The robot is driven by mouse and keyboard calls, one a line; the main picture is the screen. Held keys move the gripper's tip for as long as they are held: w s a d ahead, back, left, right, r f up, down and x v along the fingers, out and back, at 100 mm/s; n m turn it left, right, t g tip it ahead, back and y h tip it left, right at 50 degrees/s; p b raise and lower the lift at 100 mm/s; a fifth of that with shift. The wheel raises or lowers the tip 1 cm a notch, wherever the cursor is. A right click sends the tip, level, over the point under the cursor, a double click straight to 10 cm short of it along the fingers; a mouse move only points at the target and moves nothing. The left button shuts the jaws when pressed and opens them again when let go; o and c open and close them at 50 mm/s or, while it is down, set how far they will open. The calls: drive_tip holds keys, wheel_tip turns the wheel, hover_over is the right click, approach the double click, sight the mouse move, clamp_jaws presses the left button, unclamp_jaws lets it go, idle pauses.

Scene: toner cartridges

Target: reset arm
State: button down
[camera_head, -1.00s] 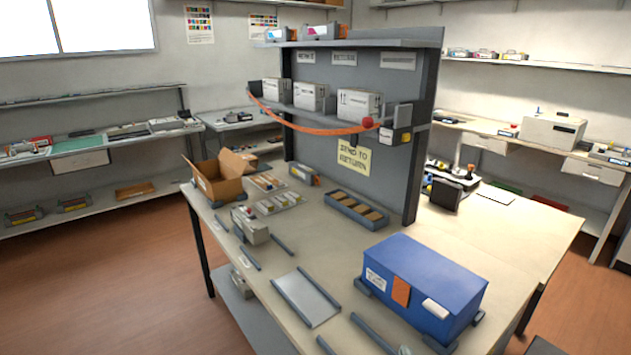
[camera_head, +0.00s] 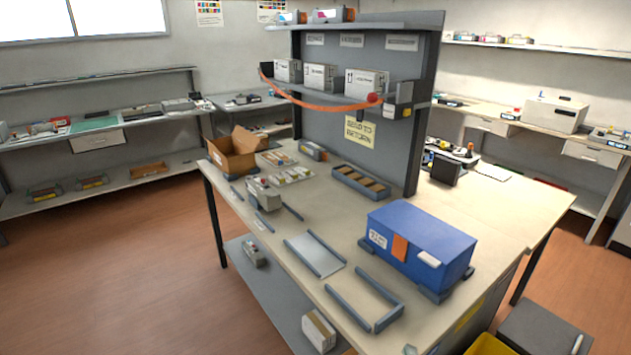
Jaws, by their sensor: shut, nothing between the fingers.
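My gripper and arm do not show clearly in the head view. A small grey-green piece (camera_head: 410,349) pokes up at the bottom edge, and I cannot tell what it is. The workbench (camera_head: 345,218) fills the middle of the view. On it stand a closed blue box (camera_head: 448,245) with an orange tab, an open cardboard box (camera_head: 222,165), a small grey-white device (camera_head: 262,192) and a dark tray with brown slots (camera_head: 348,188). A flat grey plate between rails (camera_head: 314,256) lies near the front.
A yellow bin (camera_head: 490,345) and a dark grey box (camera_head: 550,330) stand at the lower right. The floor (camera_head: 120,270) at left is clear.

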drive_tip(key=s+a+f+m+y, duration=0.1)
drive_tip(key=s+f+m, duration=0.25)
drive_tip(key=s, duration=1.15)
drive_tip(key=s+a+f+m+y, duration=0.15)
drive_tip(key=s+m, duration=0.35)
drive_tip(key=s, duration=1)
drive_tip(key=s+r+m, duration=0.4)
drive_tip(key=s, duration=0.6)
drive_tip(key=shift+d+r+h, duration=0.35)
drive_tip(key=shift+r+h, duration=0.05)
drive_tip(key=shift+h, duration=0.05)
